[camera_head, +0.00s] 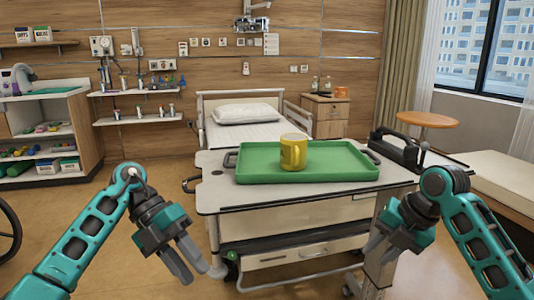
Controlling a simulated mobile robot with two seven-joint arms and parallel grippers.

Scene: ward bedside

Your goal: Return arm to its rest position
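My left gripper (192,272) hangs at the lower left, in front of the table's left end, with its fingers pointing down and slightly apart. Nothing is between them. My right gripper (376,256) is at the lower right, in front of the table's right end, fingers pointing down and left. Its fingers look parted and empty. Both teal arms are bent at the sides of the view and apart from the tabletop things. A yellow mug (293,153) stands upright on a green tray (340,172) on the table, away from both grippers.
The overbed table (225,196) stands ahead, with a dark case (396,150) at its right. A bed (243,130) is behind it. A shelf unit (85,140) stands left, with a wheel (8,232) at the left edge. A cushioned bench (505,180) is right. Floor left of the table is clear.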

